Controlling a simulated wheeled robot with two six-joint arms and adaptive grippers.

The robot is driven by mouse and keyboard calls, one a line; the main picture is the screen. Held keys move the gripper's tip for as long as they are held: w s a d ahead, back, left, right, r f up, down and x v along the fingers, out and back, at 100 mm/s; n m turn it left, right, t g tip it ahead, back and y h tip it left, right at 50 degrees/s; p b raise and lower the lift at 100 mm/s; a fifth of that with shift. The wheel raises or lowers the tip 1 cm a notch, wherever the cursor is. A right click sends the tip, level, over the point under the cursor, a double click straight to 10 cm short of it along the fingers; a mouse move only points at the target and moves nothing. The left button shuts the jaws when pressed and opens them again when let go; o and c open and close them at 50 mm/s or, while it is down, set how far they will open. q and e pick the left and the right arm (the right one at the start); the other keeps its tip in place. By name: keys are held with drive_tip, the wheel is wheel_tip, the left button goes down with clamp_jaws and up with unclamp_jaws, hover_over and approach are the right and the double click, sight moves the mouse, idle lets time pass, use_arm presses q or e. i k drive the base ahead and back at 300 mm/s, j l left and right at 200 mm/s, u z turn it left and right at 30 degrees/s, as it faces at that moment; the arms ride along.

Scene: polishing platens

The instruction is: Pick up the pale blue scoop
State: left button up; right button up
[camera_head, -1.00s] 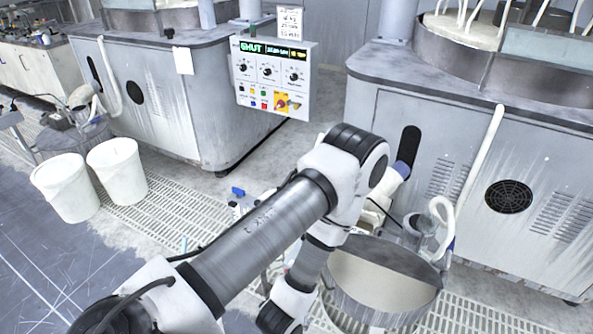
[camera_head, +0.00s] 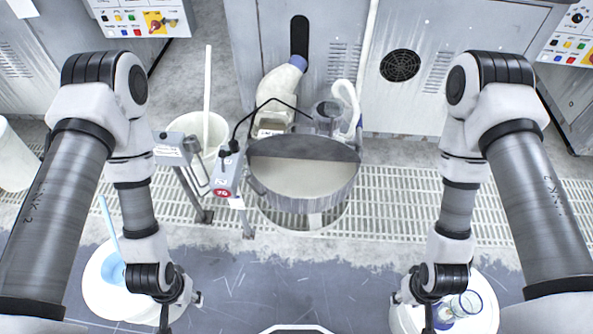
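The pale blue scoop (camera_head: 108,222) is at the lower left. Its long thin handle leans up and to the left, and its lower end sits in or on a round white container (camera_head: 92,292). My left gripper (camera_head: 190,298) hangs just right of that container, apart from the scoop handle. My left forearm and wrist cover part of the container's right side. My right gripper (camera_head: 400,298) hangs at the lower right, far from the scoop. The fingers of both grippers are too small and too hidden to show whether they are open or shut.
A large round metal pan (camera_head: 303,203) stands ahead in the middle. A grey post with a small control box (camera_head: 227,172) and a white bucket (camera_head: 205,128) are left of it. A glass jar (camera_head: 466,303) stands on a round white top (camera_head: 483,322) at the lower right.

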sight(112, 268)
drive_tip(key=u, duration=1.8)
drive_tip(key=i+l+z, duration=0.2)
drive_tip(key=l, duration=0.2)
drive_tip(key=i+l+z, duration=0.2)
drive_tip(key=l, duration=0.2)
drive_tip(key=i+l+z, duration=0.2)
drive_tip(key=l, duration=0.15)
drive_tip(key=k+l, duration=0.05)
drive_tip(key=k, duration=0.05)
